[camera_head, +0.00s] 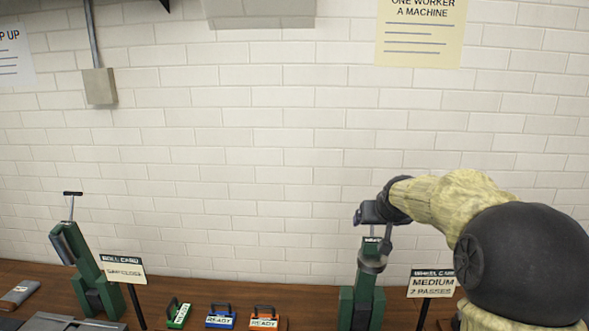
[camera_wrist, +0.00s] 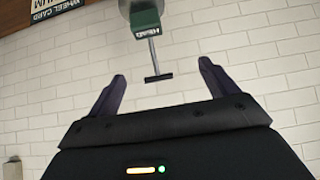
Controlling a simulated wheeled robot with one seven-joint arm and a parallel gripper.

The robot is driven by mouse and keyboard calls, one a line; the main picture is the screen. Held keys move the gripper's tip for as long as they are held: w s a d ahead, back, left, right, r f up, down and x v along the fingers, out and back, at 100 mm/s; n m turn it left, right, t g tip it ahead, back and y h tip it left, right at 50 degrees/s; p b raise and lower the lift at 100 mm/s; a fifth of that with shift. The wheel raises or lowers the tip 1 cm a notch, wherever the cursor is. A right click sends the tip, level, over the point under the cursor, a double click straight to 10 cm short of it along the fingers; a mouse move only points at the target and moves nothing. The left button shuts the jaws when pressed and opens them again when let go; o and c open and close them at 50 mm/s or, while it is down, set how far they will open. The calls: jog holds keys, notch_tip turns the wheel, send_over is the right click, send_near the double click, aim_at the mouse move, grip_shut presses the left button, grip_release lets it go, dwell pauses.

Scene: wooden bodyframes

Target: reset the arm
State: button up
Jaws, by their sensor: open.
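My arm reaches in from the right in the head view, and my gripper (camera_head: 374,216) is beside the top of the right green machine (camera_head: 362,300). In the wrist view my gripper (camera_wrist: 162,69) has its two dark fingers spread apart with nothing gripped. The wrist picture is upside down. There, the green machine head (camera_wrist: 146,24) shows at the top, with a T-shaped handle (camera_wrist: 158,78) that appears between the fingers. I cannot tell how deep between the fingers it is. In the head view my gripper hides most of this handle.
A second green machine (camera_head: 88,275) with a T-handle stands at the left of the brown bench. Green (camera_head: 178,314), blue (camera_head: 220,318) and orange (camera_head: 264,318) tagged blocks sit between the machines. A "MEDIUM 2 PASSES" sign (camera_head: 432,284) stands right of the right machine. A white brick wall is behind.

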jog(key=s+a+f+g, duration=0.3)
jog(key=s+f, duration=0.6)
jog(key=s, duration=0.5)
jog(key=s+a+f+g, duration=0.3)
jog(key=s+f, duration=0.6)
jog(key=s, duration=0.6)
jog(key=a, duration=0.2)
jog(key=shift+a+f+n+g+y, duration=0.3)
jog(key=shift+f+n+y, duration=0.1)
